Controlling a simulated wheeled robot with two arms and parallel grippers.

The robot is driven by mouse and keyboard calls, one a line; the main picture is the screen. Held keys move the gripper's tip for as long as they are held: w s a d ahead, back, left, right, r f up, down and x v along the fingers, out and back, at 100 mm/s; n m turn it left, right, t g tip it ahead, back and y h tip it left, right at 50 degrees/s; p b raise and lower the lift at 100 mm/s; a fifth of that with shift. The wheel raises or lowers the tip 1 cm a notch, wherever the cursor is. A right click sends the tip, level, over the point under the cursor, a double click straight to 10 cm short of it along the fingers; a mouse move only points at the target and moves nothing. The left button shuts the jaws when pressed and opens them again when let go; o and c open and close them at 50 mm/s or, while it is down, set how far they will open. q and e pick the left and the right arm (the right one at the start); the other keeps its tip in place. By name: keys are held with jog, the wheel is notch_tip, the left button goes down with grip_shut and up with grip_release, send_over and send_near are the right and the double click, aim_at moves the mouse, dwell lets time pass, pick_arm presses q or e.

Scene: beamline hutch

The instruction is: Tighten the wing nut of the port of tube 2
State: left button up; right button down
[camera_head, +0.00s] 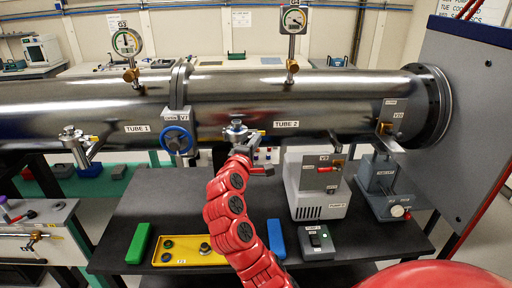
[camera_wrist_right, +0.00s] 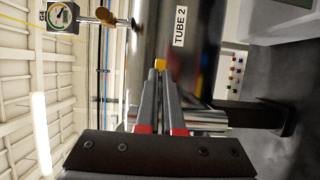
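Tube 2 (camera_head: 330,98) is a shiny steel pipe, and it also shows in the wrist view (camera_wrist_right: 195,60). My right gripper (camera_head: 258,151) is at this port. In the wrist view its two fingers (camera_wrist_right: 160,74) lie close together with a narrow gap. The brass-yellow wing nut (camera_wrist_right: 160,63) shows at their tips, and they appear shut on it. The fingers hide most of the nut and port. My left gripper is not in view.
Tube 1 (camera_head: 70,108) has a similar port (camera_head: 72,136). Below, the black table (camera_head: 180,205) holds a yellow tray (camera_head: 178,262), green and blue blocks, and a white pump (camera_head: 318,198).

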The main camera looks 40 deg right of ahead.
jog(key=shift+f+m+g+y+b, duration=0.25)
jog(key=shift+m+y+b, duration=0.4)
jog(key=shift+m+b, duration=0.85)
jog(key=shift+f+m+g+y+b, duration=0.1)
jog(key=shift+m+g+y+b, duration=0.15)
jog(key=shift+m+y+b, duration=0.8)
jog(key=shift+m+h+b, duration=0.3)
jog(key=shift+m+b, duration=0.15)
jog(key=shift+b, duration=0.05)
jog(key=c, duration=1.3)
grip_release()
jog(key=shift+r, duration=0.1)
jog(key=shift+s, duration=0.1)
